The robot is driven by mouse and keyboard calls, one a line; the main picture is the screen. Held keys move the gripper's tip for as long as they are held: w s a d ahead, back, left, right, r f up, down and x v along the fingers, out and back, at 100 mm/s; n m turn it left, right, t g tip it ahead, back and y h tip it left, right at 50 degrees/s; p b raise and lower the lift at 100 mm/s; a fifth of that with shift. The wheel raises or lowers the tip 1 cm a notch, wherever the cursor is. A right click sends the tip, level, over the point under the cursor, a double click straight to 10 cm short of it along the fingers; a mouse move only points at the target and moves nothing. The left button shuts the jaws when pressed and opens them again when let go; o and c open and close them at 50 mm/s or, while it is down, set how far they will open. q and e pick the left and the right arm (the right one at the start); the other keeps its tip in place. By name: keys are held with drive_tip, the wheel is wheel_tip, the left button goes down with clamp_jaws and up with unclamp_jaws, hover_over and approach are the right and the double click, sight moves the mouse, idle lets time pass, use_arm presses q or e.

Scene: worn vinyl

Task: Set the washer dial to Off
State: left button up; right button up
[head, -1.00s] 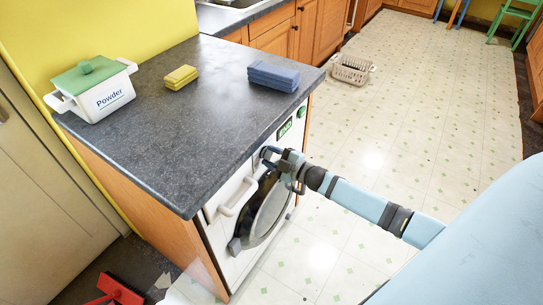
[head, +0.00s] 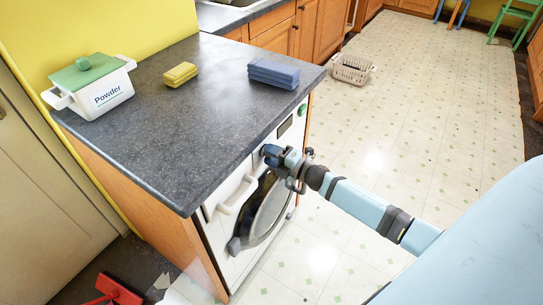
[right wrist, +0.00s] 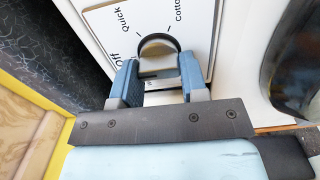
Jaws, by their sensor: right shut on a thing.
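The washer (head: 236,262) stands under the dark counter. Its round dial (right wrist: 158,45) shows in the right wrist view on a white panel, with the labels Off, Quick and part of a third, "Cotto", around it. My right gripper (right wrist: 157,70) is shut on the dial's grip bar, a blue finger on each side. The bar points down in that picture toward the gripper, and I cannot tell which label its mark faces. In the head view my right gripper (head: 271,155) covers the dial. The washer's small display (head: 285,126) is dark. My left gripper is not in view.
On the counter (head: 190,135) are a powder box (head: 108,93), yellow sponges (head: 180,76) and blue cloths (head: 273,74).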

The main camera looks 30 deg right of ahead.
idle(0.5)
drive_tip(key=o, duration=0.9)
drive_tip(key=v, duration=1.4)
